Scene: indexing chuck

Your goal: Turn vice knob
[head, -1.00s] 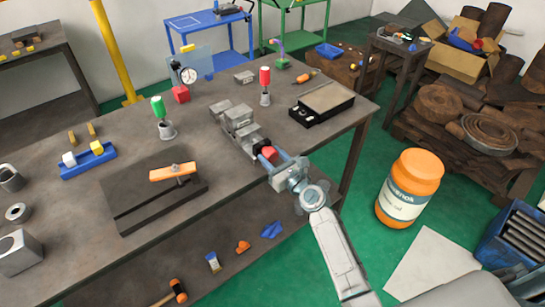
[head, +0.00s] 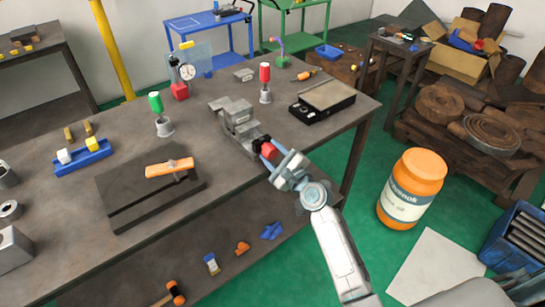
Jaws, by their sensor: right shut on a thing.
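The grey vice (head: 238,125) stands on the dark workbench (head: 205,210), near its front edge. Its red knob (head: 267,148) faces the front right. My left gripper is not in view.
A black box with a tan top (head: 322,101) lies right of the vice. A red-topped stand (head: 265,82) and a green-topped stand (head: 160,115) stand nearby. A dark plate with an orange-handled tool (head: 169,167) lies to the left. A large orange jar (head: 411,188) stands on the green floor.

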